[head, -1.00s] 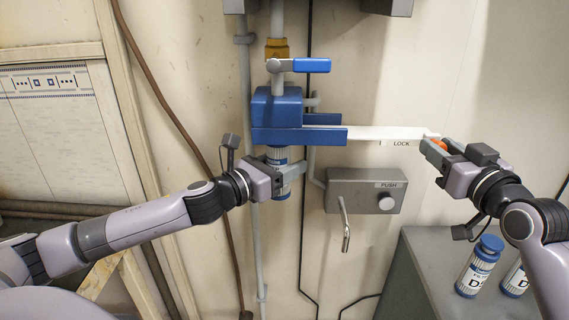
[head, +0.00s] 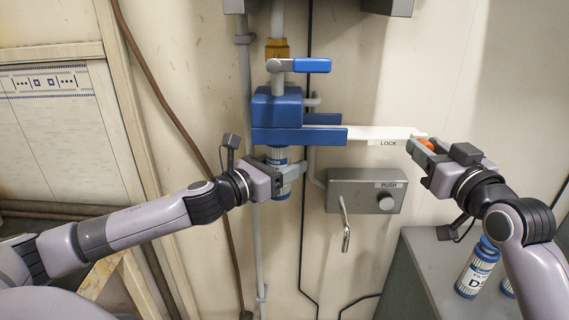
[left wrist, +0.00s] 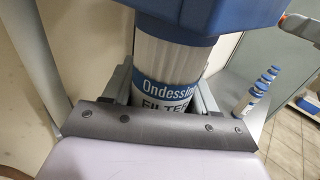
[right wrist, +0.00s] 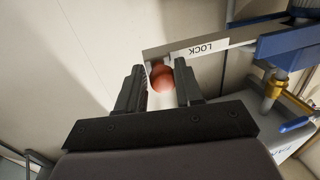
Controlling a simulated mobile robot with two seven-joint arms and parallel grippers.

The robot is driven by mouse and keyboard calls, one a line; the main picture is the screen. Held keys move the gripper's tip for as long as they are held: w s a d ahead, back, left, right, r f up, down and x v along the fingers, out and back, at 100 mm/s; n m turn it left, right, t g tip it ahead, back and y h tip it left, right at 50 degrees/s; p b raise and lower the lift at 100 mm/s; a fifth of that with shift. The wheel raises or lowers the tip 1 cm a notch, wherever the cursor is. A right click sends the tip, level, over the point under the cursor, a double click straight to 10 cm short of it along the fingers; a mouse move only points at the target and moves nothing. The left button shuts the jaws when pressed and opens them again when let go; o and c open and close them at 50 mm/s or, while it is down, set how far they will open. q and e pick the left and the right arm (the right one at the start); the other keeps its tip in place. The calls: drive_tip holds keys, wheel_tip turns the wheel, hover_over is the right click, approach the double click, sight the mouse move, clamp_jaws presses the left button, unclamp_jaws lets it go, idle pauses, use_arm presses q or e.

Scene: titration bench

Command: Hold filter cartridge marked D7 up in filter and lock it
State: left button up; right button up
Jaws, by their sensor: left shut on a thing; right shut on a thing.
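The blue filter housing (head: 278,112) is fixed on the wall pipe. A white cartridge with a blue band (head: 276,158) stands upright under it, its top up in the housing. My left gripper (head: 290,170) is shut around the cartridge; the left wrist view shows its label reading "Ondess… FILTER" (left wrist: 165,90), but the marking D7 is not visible. A white bar marked LOCK (head: 375,134) sticks out to the right from the housing. My right gripper (head: 418,147) is shut on the orange knob at the bar's end; the knob also shows in the right wrist view (right wrist: 162,77).
A grey box with a PUSH button (head: 365,190) and a spout is on the wall below the bar. Other cartridges (head: 478,268) stand on the grey cabinet (head: 425,285) at lower right. A blue-handled valve (head: 310,65) sits above the housing.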

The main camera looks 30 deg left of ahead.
drive_tip(key=shift+s+a+f, duration=0.1)
drive_tip(key=shift+s+a, duration=0.25)
drive_tip(key=shift+a, duration=0.25)
drive_tip(key=shift+s+a+f, duration=0.1)
drive_tip(key=shift+s+a, duration=0.25)
drive_tip(key=shift+a, duration=0.2)
drive_tip(key=o, duration=0.8)
drive_tip(key=shift+r, duration=0.1)
drive_tip(key=shift+o, duration=0.2)
drive_tip(key=shift+d, duration=0.1)
drive_tip(key=s+a+v, duration=0.1)
drive_tip(key=v, duration=0.7)
drive_tip(key=shift+s, duration=0.35)
drive_tip(key=shift+d, duration=0.1)
use_arm(q)
drive_tip(key=o, duration=1.2)
use_arm(e)
drive_tip(key=shift+r, duration=0.1)
use_arm(q)
drive_tip(key=shift+o, duration=0.2)
drive_tip(key=shift+s+f, duration=0.1)
drive_tip(key=shift+s, duration=0.05)
